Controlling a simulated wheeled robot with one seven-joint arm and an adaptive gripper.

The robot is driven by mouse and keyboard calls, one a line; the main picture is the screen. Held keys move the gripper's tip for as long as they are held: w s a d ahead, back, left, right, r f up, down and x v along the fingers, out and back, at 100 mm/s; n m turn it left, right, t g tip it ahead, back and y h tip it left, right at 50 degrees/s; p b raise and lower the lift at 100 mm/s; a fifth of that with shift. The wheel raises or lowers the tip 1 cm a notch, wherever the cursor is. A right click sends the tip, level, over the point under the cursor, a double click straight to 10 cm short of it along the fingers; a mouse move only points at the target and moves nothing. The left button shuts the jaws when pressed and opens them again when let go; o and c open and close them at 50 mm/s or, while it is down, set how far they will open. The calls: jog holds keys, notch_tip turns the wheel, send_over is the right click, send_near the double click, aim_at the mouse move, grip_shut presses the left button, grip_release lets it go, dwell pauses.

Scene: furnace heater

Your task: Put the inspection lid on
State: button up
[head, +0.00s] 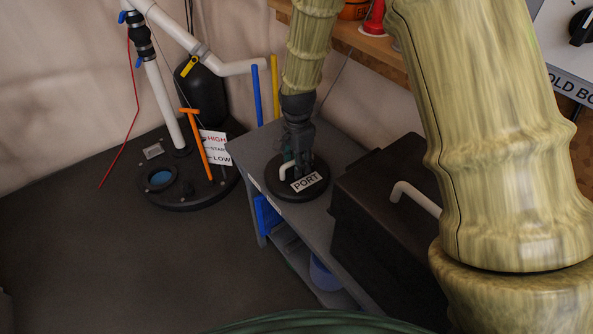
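The inspection lid (316,193) is a black disc with a white "PORT" label and a white handle (284,171). It lies on a grey bench (264,150). My gripper (296,166) points down right over the lid, with its fingers beside or around the handle. The fingers hide part of the handle, and I cannot tell whether they grip it. A round black cover (190,197) lies on the floor at left. It has an open round hole (160,178) with blue showing inside.
A white pipe (164,105) and an orange T-handle (198,145) rise from the floor cover. A "HIGH, START, LOW" sign (215,148) stands behind it. A black case (385,205) with a white handle is right of the bench. The dark floor at lower left is clear.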

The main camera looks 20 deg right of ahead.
grip_shut()
jog(key=shift+r+b, duration=0.1)
jog(key=shift+b, duration=0.3)
